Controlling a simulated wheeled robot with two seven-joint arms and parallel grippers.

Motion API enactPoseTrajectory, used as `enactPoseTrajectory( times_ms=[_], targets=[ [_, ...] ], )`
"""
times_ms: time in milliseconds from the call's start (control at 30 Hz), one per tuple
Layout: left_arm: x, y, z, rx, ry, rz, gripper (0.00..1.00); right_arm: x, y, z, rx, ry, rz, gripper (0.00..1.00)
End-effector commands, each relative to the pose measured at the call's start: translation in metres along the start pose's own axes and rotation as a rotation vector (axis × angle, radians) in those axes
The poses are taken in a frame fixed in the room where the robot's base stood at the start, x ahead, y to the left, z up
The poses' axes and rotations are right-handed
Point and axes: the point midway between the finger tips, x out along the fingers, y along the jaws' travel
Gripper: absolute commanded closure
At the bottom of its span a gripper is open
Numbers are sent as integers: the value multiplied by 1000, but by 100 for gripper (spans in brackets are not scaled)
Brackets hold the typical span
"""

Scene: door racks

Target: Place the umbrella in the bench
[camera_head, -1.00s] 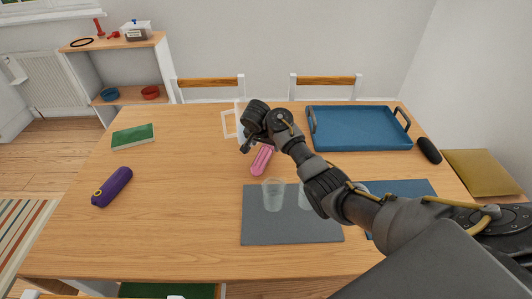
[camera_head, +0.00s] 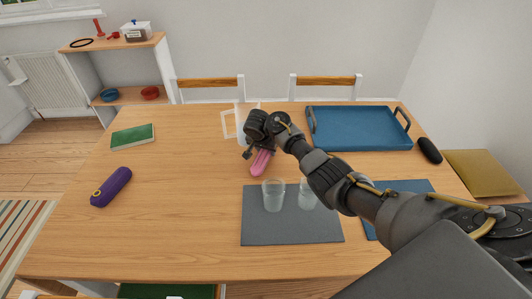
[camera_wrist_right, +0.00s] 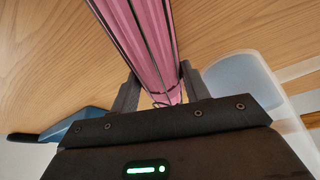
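A pink ribbed, elongated object (camera_head: 262,162), which looks like a folded umbrella, lies on the table near its middle. It also fills the top of the right wrist view (camera_wrist_right: 145,35). My right gripper (camera_head: 248,155) is over its far end. In the right wrist view the two fingers (camera_wrist_right: 160,92) stand on either side of it, with a small gap at the left, so the gripper looks open around it. A purple rolled object (camera_head: 111,187) with a yellow ring lies at the table's left. I cannot tell which thing is the bench. My left gripper is not in view.
Two clear cups (camera_head: 273,196) (camera_head: 307,194) stand on a grey mat (camera_head: 290,230) before the pink object. A blue tray (camera_head: 360,128), a black case (camera_head: 429,150) and a green book (camera_head: 133,137) lie around. The table's left middle is clear.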

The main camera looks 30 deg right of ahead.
Motion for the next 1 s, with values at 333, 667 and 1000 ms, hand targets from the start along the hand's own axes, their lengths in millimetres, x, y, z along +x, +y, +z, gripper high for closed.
enactPoseTrajectory(
  times_ms=[333,667,1000],
  targets=[
    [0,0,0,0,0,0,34,-1,0,0,0,1,-1,86],
    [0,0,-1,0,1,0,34,-21,-2,-8,2,1,-4,86],
    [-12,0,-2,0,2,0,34,-84,28,-5,3,1,-6,86]
  ],
)
